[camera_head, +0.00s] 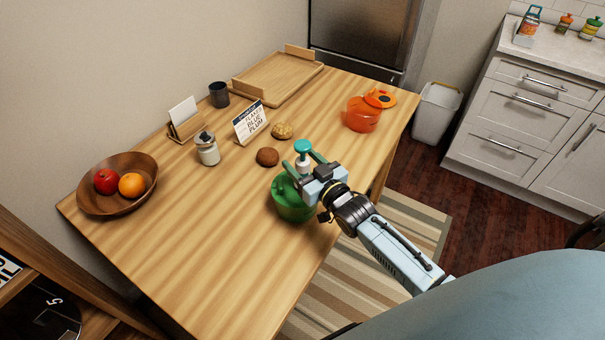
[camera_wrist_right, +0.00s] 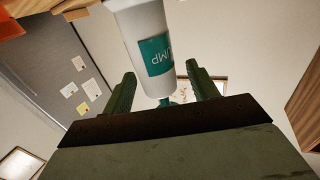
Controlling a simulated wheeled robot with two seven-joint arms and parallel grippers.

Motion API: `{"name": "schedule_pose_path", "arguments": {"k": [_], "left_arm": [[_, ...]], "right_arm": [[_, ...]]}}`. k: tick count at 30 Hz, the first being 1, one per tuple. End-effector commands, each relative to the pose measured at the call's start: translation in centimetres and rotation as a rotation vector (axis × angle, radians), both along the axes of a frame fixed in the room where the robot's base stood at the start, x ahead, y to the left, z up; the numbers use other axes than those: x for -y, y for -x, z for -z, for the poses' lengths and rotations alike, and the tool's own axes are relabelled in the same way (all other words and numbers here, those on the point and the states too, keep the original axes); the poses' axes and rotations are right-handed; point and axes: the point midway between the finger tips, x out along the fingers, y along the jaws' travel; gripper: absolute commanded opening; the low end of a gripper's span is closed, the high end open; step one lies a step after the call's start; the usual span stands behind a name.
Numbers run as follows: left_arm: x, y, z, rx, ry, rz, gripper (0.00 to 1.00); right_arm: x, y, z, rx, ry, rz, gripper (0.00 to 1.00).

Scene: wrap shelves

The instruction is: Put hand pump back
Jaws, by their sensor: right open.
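The hand pump is a white bottle with a teal top (camera_head: 303,147) and stands near the right edge of the wooden table, beside or behind a green pot (camera_head: 291,203); its lower part is hidden. In the right wrist view the white bottle (camera_wrist_right: 146,25) shows a teal label ending in "UMP". My right gripper (camera_head: 304,164) is at the pump's upper part, its green fingers open. The pump lies between the fingers (camera_wrist_right: 161,88) in the picture; I cannot tell whether they touch it. My left gripper is out of view.
On the table (camera_head: 210,240) are a fruit bowl (camera_head: 117,200), a jar (camera_head: 207,149), a sign (camera_head: 250,122), a brown round item (camera_head: 267,156), a cookie-like item (camera_head: 282,131), an orange pot (camera_head: 362,116) and a wooden tray (camera_head: 275,80). The table's front left is clear.

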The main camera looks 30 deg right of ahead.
Motion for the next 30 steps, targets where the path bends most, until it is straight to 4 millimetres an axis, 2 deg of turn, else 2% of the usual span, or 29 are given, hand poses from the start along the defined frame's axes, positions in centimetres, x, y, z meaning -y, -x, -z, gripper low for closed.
{"name": "schedule_pose_path", "arguments": {"k": [8, 20, 26, 30], "left_arm": [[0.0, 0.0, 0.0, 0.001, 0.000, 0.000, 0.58], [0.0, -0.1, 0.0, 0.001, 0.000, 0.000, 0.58], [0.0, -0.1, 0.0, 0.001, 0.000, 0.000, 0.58], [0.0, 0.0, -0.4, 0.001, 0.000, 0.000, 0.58]], "right_arm": [[-0.1, -0.2, 0.0, -0.001, -0.001, 0.000, 0.57], [0.0, -0.2, 0.0, 0.000, -0.001, 0.000, 0.05], [0.0, -0.2, -0.2, 0.001, -0.001, 0.000, 0.05], [0.0, -0.2, -1.7, 0.003, 0.000, 0.000, 0.05]]}}
